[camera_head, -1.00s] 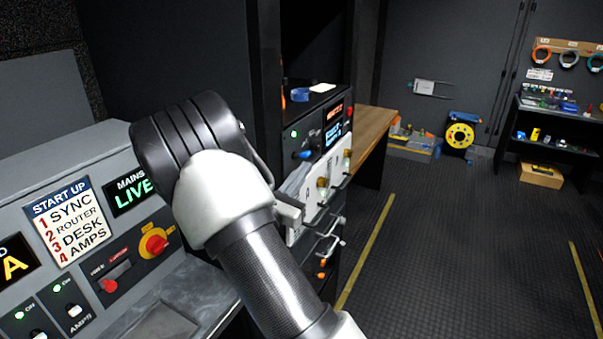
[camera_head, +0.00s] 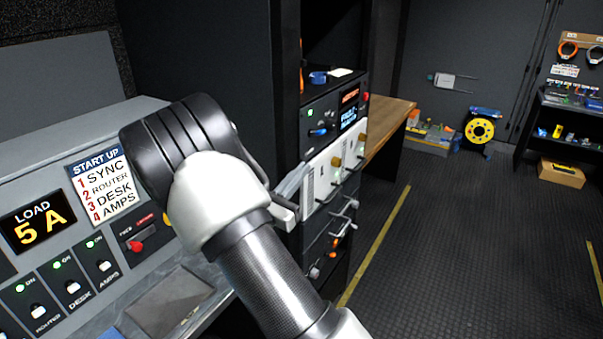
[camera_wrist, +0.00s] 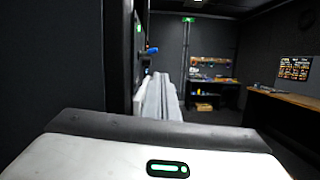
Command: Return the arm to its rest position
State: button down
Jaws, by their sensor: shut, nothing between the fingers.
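My arm rises from the bottom of the head view, bent at a dark ribbed joint in front of the control desk. My gripper (camera_head: 292,185) is partly hidden behind the wrist and points away, close in the picture to the equipment rack (camera_head: 334,160). I cannot tell the gap between them. In the wrist view its pale fingers (camera_wrist: 158,98) are together, with nothing held between them. The hand's white housing with a green light fills the bottom of that view.
The control desk (camera_head: 55,175) with switches, a START UP sign (camera_head: 103,185) and a LOAD 5 A display (camera_head: 38,220) is at left. A wooden counter (camera_head: 390,125) stands beyond the rack. Dark floor (camera_head: 460,250) at right is open. A blue-and-yellow reel (camera_head: 480,130) stands at the back.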

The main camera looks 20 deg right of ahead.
jog(key=s+d+r+m+g+y, duration=0.1)
jog(key=s+d+m+g+y, duration=0.2)
jog(key=s+m+g, duration=0.6)
jog(key=s+d+r+m+g+y, duration=0.1)
jog(key=s+d+m+g+y, duration=0.4)
jog(key=s, duration=0.8)
jog(key=s+a+r+m+t+y, duration=0.2)
jog(key=s+a+m+t+y, duration=0.1)
jog(key=a, duration=0.6)
jog(key=s+a+r+m+t+y, duration=0.2)
jog(key=s+a+m+t+y, duration=0.2)
jog(key=a+m, duration=0.3)
jog(key=shift+s+a+r+y, duration=0.3)
jog(key=shift+s+a+y, duration=0.25)
jog(key=shift+a+y, duration=0.5)
jog(key=shift+a, duration=0.15)
